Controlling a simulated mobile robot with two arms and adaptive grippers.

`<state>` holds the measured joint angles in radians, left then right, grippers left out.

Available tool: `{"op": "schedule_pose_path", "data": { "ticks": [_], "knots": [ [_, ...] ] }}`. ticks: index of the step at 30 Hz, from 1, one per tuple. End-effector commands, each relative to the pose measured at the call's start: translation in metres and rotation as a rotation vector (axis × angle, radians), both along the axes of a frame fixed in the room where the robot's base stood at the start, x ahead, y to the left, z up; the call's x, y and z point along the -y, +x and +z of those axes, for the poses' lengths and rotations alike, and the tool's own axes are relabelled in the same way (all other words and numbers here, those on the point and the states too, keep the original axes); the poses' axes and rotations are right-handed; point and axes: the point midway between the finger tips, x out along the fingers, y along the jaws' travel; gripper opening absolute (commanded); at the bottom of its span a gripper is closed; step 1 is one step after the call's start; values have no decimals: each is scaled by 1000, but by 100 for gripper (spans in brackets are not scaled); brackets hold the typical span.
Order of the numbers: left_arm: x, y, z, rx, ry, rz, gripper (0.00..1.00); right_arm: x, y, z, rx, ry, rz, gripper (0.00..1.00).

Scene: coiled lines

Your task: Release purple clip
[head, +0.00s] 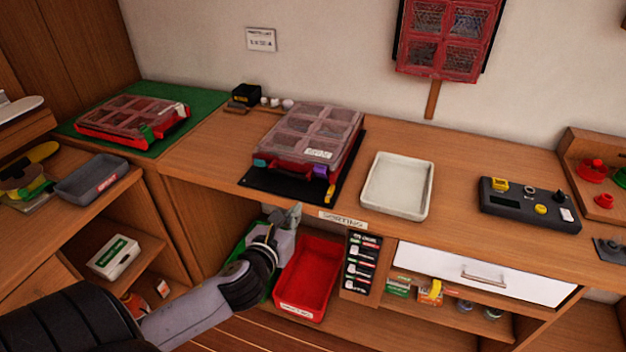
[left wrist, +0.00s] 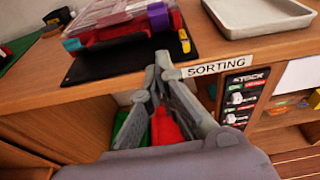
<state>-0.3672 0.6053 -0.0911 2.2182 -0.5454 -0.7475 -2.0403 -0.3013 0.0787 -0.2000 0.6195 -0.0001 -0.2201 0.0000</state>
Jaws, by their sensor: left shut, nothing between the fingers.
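A red case with a clear compartmented lid (head: 310,135) lies on a black mat (head: 272,184) on the workbench. The purple clip (head: 320,170) is on its front edge near the right corner; it also shows in the left wrist view (left wrist: 158,16). A teal clip (head: 260,162) is on the front edge at the left, and a yellow piece (head: 331,192) is at the right corner. My left gripper (head: 295,210) is shut and empty, in front of the bench edge and below the purple clip, apart from it. My right gripper is not in view.
A white tray (head: 372,203) stands right of the case, with a dark control box (head: 525,208) farther right. A red bin (head: 309,285) and a stock label panel (head: 362,262) sit below the bench top. Another red case (head: 130,118) lies at the left on green.

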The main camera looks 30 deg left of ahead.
Motion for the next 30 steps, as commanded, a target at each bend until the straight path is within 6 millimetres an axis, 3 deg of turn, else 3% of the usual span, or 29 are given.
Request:
{"op": "schedule_pose_path", "data": {
  "ticks": [8,19,24,30],
  "knots": [
    [-5,22,-3,4,1,1,0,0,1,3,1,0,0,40],
    [-23,96,-20,3,-1,0,0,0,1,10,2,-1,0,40],
    [-28,117,-5,3,1,-1,0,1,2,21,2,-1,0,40],
    [-30,127,0,2,2,-2,0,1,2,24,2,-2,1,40]
  ]
}}
